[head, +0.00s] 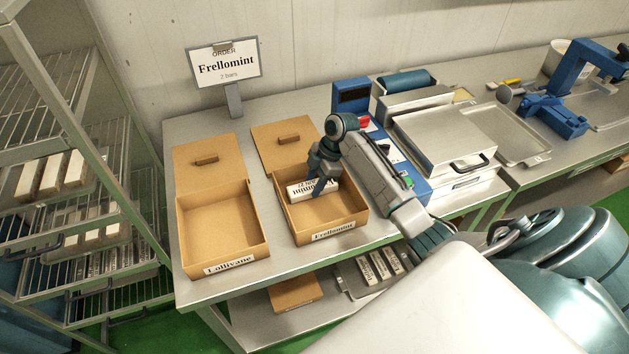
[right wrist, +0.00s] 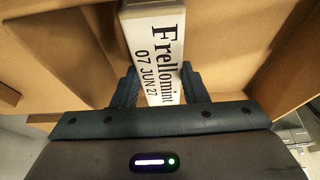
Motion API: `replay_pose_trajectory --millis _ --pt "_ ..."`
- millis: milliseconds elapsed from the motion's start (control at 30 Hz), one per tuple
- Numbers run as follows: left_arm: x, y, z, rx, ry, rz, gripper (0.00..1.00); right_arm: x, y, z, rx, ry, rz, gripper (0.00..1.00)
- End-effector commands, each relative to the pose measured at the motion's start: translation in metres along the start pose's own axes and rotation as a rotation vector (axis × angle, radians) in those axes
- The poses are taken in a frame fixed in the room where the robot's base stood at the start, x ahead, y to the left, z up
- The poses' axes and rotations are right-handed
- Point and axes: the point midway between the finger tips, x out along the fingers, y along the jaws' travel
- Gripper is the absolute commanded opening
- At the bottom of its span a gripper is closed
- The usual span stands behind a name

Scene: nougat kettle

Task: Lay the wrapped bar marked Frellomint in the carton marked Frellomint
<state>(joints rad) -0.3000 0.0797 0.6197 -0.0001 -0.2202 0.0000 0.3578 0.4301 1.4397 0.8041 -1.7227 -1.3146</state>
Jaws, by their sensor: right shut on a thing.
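The white wrapped bar marked Frellomint (head: 301,189) is at the open carton marked Frellomint (head: 334,233), over its inside near the back left. My right gripper (head: 318,186) is shut on this bar from above. In the right wrist view the bar (right wrist: 158,50) sits between the two fingers (right wrist: 158,90), with its label "Frellomint 07 JUN 27" facing the camera and cardboard walls around it. Whether the bar touches the carton floor I cannot tell. My left gripper does not show.
A second open carton marked Lallivane (head: 228,265) stands just left and looks empty. An order sign (head: 225,66) reads Frellomint, 2 bars. A blue and steel machine (head: 440,130) stands to the right. A tray of wrapped bars (head: 378,267) is on the shelf below. A rack (head: 60,180) stands left.

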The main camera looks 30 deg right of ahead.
Motion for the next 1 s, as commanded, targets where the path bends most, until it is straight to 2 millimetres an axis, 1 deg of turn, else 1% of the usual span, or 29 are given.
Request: replay_pose_trajectory --millis 200,233,333,367,533,567,633,667,1000 --pt "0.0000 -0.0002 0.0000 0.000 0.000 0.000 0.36 -0.0001 0.0001 0.0000 0.000 0.000 0.000 0.13" --pt "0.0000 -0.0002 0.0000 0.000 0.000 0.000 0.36 -0.0001 0.0000 0.0000 0.000 0.000 0.000 0.43" --pt "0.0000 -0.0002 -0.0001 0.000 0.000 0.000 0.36 -0.0002 0.0000 0.0000 0.000 0.000 0.000 0.63" --pt "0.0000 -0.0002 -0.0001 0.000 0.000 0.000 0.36 -0.0002 0.0000 0.0001 0.000 0.000 0.000 0.65" --pt "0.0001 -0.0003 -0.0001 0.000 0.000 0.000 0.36 -0.0001 0.0000 0.0002 0.000 -0.001 0.000 0.65" --pt "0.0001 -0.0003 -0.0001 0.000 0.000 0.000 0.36 0.0002 -0.0002 0.0004 0.000 -0.001 -0.001 0.67" --pt "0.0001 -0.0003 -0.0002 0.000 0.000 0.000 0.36 0.0002 -0.0002 0.0004 0.000 -0.001 -0.001 0.81" --pt "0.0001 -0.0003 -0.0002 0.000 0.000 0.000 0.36 0.0002 -0.0002 0.0004 0.000 -0.001 -0.001 0.83" --pt "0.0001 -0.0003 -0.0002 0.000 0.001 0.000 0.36 0.0001 -0.0002 0.0003 0.000 -0.001 -0.001 0.83"
